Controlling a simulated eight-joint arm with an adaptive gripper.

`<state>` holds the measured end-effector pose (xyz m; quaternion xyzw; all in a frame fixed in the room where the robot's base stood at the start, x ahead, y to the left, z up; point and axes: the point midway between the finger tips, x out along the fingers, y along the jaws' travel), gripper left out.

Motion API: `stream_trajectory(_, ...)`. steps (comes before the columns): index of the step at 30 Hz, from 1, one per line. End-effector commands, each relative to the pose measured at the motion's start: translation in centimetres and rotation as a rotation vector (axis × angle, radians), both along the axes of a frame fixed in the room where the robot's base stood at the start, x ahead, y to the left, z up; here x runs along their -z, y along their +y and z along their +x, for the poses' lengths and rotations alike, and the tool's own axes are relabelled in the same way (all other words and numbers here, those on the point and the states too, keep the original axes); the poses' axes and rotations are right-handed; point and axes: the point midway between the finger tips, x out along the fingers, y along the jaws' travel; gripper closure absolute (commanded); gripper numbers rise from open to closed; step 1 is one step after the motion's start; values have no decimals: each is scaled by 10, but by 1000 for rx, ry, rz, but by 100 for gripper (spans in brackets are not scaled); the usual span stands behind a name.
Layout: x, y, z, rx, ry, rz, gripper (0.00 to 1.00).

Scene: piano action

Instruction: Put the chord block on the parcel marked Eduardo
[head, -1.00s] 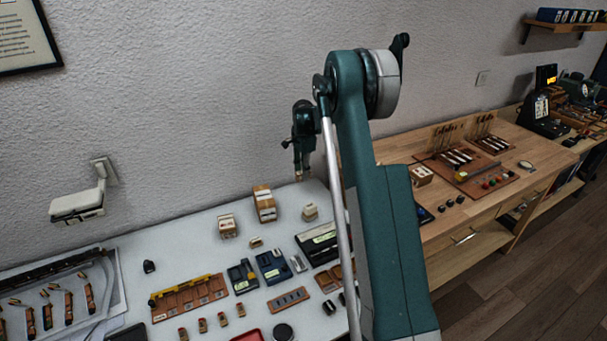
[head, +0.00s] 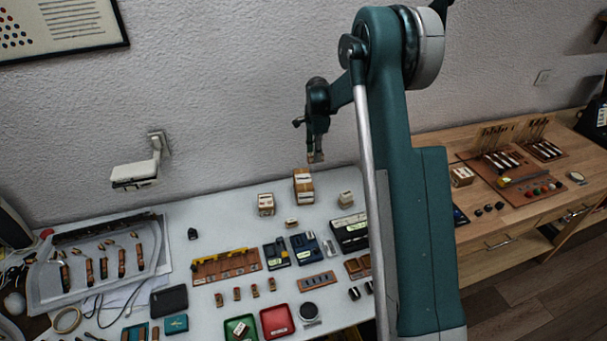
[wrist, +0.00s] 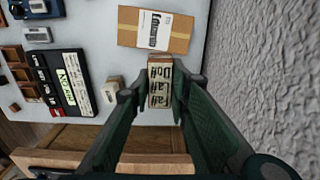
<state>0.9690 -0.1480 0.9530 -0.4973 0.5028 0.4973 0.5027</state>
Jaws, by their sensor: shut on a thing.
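The chord block (wrist: 159,88) is a small wooden block with a pale face lettered "Do# Fa# La#". My gripper (wrist: 156,100) is shut on it; in the head view my gripper (head: 316,150) hangs with the block above the bench near the wall. The parcel marked Eduardo (wrist: 182,38) is a brown box with a white label. In the wrist view it lies just past the block at the top. In the head view a brown parcel (head: 303,188) stands at the back of the white bench, below and slightly left of my gripper, apart from the held block.
A cream block (head: 346,199) stands right of the parcel, and a small wooden box (head: 266,204) left of it. A dark labelled case (head: 351,232) and several trays lie in front. The wall (wrist: 260,70) is close behind.

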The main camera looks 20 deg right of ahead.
Motion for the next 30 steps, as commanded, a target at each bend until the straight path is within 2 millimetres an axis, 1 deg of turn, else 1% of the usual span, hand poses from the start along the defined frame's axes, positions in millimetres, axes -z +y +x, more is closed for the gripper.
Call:
stream_trajectory(1,-11,13,-2,-6,0,0,93)
stream_trajectory(3,-18,27,-4,-7,0,0,93)
stream_trajectory(6,-25,43,-8,-10,0,0,93)
stream_trajectory(9,-29,52,-10,-11,0,0,93)
stream_trajectory(14,-30,58,-11,-10,0,0,93)
stream_trajectory(23,-29,58,-11,-11,0,0,93)
stream_trajectory(26,-26,58,-11,-11,0,0,93)
stream_trajectory(30,-13,58,-10,-11,0,0,93)
